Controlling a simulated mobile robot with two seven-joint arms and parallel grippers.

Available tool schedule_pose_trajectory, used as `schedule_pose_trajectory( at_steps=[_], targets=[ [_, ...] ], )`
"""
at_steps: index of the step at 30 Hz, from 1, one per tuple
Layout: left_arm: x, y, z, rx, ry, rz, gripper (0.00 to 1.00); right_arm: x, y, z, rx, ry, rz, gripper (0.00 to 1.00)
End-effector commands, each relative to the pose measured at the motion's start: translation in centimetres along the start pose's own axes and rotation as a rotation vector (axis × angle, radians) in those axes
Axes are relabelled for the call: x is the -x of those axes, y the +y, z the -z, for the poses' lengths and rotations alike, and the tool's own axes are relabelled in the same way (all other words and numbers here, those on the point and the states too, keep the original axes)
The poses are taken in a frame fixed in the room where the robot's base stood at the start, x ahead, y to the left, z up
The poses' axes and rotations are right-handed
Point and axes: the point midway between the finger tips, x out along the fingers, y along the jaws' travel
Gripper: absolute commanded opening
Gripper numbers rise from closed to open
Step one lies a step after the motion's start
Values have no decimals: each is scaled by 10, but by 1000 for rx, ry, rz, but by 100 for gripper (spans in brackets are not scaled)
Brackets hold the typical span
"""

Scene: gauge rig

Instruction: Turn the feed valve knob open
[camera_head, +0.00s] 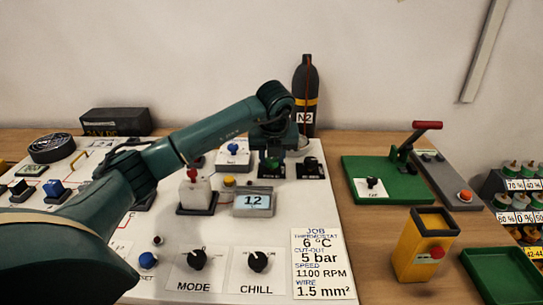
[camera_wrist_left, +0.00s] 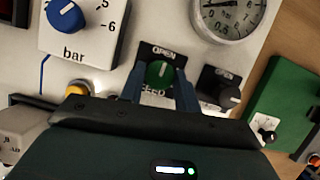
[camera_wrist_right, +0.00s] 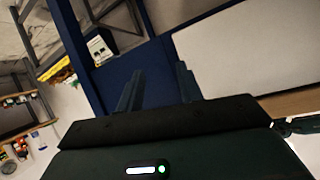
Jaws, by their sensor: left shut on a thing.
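The feed valve knob is a green knob (camera_wrist_left: 160,74) on a black plate marked OPEN, its lower label partly covered. A pale line on the knob runs roughly up toward the OPEN word; its exact angle is hard to read. My left gripper (camera_wrist_left: 159,90) is shut on this knob, one finger on each side. In the head view my left gripper (camera_head: 271,157) reaches down over the knob at the back of the white panel. My right gripper (camera_wrist_right: 160,88) is open and empty, away from the panel; it is out of the head view.
A black knob (camera_wrist_left: 229,97) on its own OPEN plate sits close right of the left gripper. A gauge (camera_wrist_left: 228,14) and blue bar knob (camera_wrist_left: 66,15) are nearby. The dark N2 bottle (camera_head: 305,92) stands just behind. A green-based lever device (camera_head: 384,180) stands to the right.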

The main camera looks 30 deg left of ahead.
Motion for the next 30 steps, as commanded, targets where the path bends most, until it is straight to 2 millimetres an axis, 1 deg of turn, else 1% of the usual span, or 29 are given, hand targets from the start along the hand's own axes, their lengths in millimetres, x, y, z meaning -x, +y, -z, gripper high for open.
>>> schedule_pose_trajectory(
  at_steps=[9,21,22,29,30],
  targets=[
    [1,-1,0,64,0,-24,10,0,0,1,-1,3,0,36],
    [0,-1,0,67,0,-26,10,0,0,1,0,3,0,36],
    [0,-1,0,67,0,-26,35,0,0,1,-1,3,0,36],
    [0,0,0,66,0,-26,54,0,0,1,0,2,-1,36],
    [0,0,0,66,0,-26,54,0,0,1,0,2,-1,36]
  ],
)
